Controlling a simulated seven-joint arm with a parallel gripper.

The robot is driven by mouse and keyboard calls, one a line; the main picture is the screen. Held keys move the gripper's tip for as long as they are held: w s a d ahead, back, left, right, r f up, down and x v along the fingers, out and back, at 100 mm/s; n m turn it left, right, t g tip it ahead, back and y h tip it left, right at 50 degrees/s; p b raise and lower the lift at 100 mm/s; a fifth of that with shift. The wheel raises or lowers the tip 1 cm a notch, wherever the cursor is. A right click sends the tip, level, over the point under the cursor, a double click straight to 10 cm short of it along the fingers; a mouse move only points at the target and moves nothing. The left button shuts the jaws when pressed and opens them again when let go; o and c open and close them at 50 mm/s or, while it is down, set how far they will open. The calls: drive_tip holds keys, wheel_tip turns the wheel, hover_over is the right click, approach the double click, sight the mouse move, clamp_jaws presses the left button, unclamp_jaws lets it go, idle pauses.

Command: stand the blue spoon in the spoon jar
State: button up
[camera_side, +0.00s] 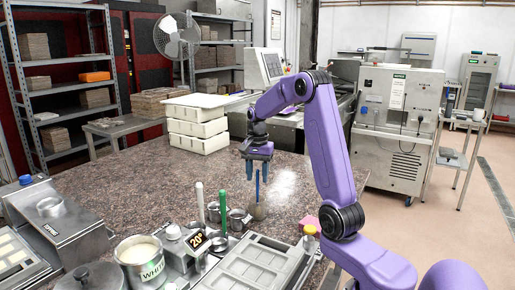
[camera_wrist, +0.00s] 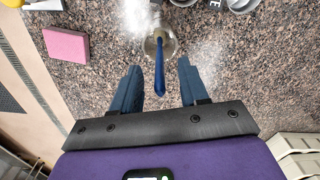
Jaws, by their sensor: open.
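The blue spoon (camera_side: 258,182) stands about upright, its lower end in a small round metal jar (camera_side: 257,212) on the speckled counter. In the wrist view the blue spoon (camera_wrist: 160,68) points up towards the camera, with the jar's round rim (camera_wrist: 174,45) around its lower part. My gripper (camera_side: 257,171) is above the jar, pointing down, with its fingers apart. In the wrist view my gripper (camera_wrist: 157,80) has a finger on each side of the spoon's handle, with clear gaps. The spoon's bowl inside the jar is hidden.
A white stick (camera_side: 199,203) and a green stick (camera_side: 222,205) stand left of the jar, among small metal cups. A grey mould tray (camera_side: 255,268) lies in front. A pink sponge (camera_wrist: 66,44) lies nearby. Stacked white boxes (camera_side: 197,128) stand at the back. The counter behind the jar is clear.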

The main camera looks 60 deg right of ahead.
wheel_tip(320, 180, up, 16)
idle(0.5)
idle(0.6)
drive_tip(key=s+a+f+n, duration=0.2)
drive_tip(key=a+n, duration=0.2)
drive_tip(key=a, duration=0.4)
drive_tip(key=s+a+f+n, duration=0.25)
drive_tip(key=a+n, duration=0.25)
drive_tip(key=a, duration=0.3)
drive_tip(key=s+a+f+n, duration=0.1)
drive_tip(key=a+f+n, duration=0.25)
drive_tip(key=a, duration=0.45)
drive_tip(key=s+a+f+n, duration=0.2)
drive_tip(key=s+f+n, duration=0.2)
drive_tip(key=s+n, duration=0.3)
drive_tip(key=s+a+f+n, duration=0.3)
drive_tip(key=s+n, duration=0.5)
drive_tip(key=s, duration=0.7)
drive_tip(key=shift+a+f, duration=0.2)
drive_tip(key=shift+f, duration=0.4)
